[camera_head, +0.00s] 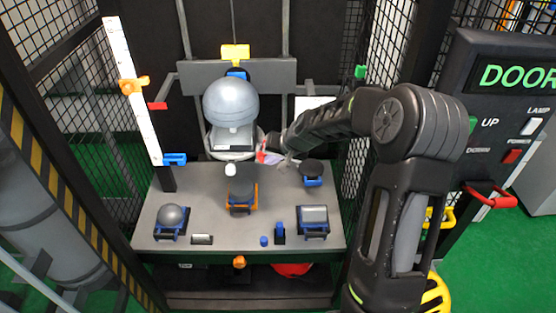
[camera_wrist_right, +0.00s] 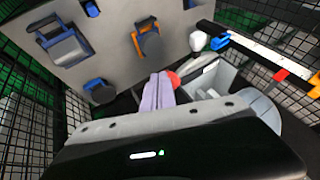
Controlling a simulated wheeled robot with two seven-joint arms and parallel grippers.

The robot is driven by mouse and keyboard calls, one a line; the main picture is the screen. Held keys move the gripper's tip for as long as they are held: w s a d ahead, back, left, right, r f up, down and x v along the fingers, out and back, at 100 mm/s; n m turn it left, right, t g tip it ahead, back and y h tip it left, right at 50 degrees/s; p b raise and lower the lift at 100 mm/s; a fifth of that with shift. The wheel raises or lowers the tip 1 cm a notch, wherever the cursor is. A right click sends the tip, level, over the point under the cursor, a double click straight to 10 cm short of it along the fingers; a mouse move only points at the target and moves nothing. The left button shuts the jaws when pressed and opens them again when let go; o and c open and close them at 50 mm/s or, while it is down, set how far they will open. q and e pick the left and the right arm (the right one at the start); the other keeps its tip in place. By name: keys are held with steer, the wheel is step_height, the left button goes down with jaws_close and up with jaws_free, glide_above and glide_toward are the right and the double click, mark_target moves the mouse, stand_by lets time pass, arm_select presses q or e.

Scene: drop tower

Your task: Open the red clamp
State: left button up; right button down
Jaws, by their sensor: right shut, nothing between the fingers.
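A small red part (camera_head: 259,157), likely the red clamp, shows at the front right of the grey domed device (camera_head: 231,103). It is mostly hidden by my right gripper (camera_head: 268,158), which reaches in from the right. In the right wrist view the red part (camera_wrist_right: 173,79) lies just beyond the tips of the pale fingers (camera_wrist_right: 158,92). The fingers are shut together with nothing between them. I cannot tell whether they touch the red part. My left gripper is not in view.
The grey table (camera_head: 190,206) holds an orange-framed dark block (camera_head: 241,193), a grey ball on a blue stand (camera_head: 172,216) and a blue-framed box (camera_head: 313,218). A white ruler post (camera_head: 135,100) stands at left. A DOOR panel with a red handle (camera_head: 490,197) is at right.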

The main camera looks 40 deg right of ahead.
steer(key=shift+w+a+b, duration=0.15)
steer(key=shift+w+a, duration=0.45)
steer(key=shift+a, duration=0.35)
steer(key=shift+w+a+b, duration=0.15)
steer(key=shift+w+a, duration=0.45)
steer(key=shift+a, duration=0.3)
steer(key=shift+a, duration=0.15)
steer(key=shift+s+a+p, duration=0.3)
steer(key=shift+a, duration=0.3)
steer(key=shift+r, duration=0.15)
